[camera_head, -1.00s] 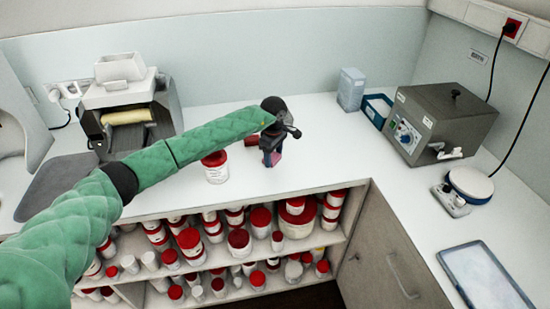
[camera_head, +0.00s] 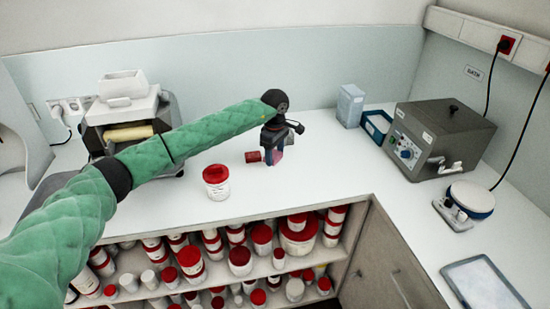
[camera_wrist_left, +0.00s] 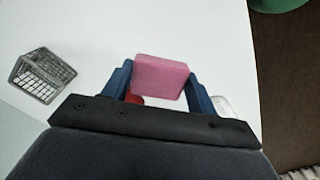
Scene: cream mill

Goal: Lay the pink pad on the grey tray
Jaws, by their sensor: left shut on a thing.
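My left gripper (camera_head: 273,155) hangs above the white counter near its middle. It is shut on the pink pad (camera_wrist_left: 160,76), whose broad face shows between the two blue fingers in the left wrist view. In the head view only a small pink part (camera_head: 277,156) shows beside the fingers. A flat grey-rimmed tray (camera_head: 483,284) lies at the lower right on the side counter. It looks empty and is well away from the gripper. My right gripper is not in view.
A grey basket (camera_wrist_left: 42,76) shows in the wrist view. A grey bath (camera_head: 439,138) and a round-topped device (camera_head: 470,198) stand at right. The front-middle counter is clear.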

